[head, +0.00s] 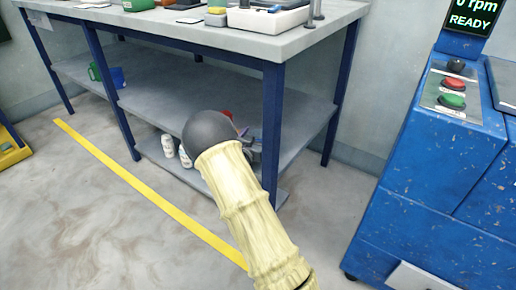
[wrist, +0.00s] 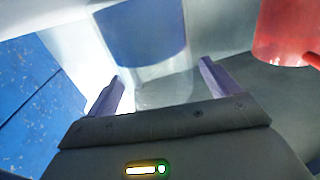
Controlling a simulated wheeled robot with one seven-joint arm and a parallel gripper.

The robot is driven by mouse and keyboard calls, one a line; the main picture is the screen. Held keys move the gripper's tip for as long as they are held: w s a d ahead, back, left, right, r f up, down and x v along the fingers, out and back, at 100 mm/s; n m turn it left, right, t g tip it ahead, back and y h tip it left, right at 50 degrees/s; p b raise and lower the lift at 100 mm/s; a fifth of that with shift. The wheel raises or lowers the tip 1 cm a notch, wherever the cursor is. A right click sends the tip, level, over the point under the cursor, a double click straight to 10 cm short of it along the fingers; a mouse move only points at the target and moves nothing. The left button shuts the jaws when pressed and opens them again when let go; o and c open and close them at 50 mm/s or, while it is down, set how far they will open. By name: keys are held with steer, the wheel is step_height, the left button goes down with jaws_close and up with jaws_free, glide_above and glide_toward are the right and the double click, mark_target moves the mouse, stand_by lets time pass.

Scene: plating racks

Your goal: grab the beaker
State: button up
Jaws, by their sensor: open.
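In the wrist view a clear vessel, apparently the beaker (wrist: 160,85), stands just ahead of my gripper (wrist: 161,84). Its upper part shows blue (wrist: 140,32), and I cannot tell if that is contents or something behind it. The two fingers are apart, one toward each side of its lower part, and I see no contact. In the head view my gripper (head: 251,142) is mostly hidden behind my arm, low by the table's lower shelves. The beaker cannot be made out there.
A red cup (wrist: 285,32) is close on the right in the wrist view. In the head view, white bottles (head: 168,145) stand on the bottom shelf, and a blue table leg (head: 272,135) is beside my gripper. A blue machine (head: 425,170) stands at right.

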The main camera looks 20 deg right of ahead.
stand_by(0.3)
steer(key=c, duration=1.2)
steer(key=shift+r, duration=0.1)
steer(key=shift+r+p, duration=0.55)
steer(key=p+v, duration=0.2)
steer(key=v, duration=0.4)
steer(key=r+p+v, duration=0.1)
steer(key=p+v, duration=0.2)
steer(key=v, duration=0.3)
steer(key=r+p+v, duration=0.1)
steer(key=p+v, duration=0.2)
steer(key=v, duration=0.3)
steer(key=shift+r, duration=0.2)
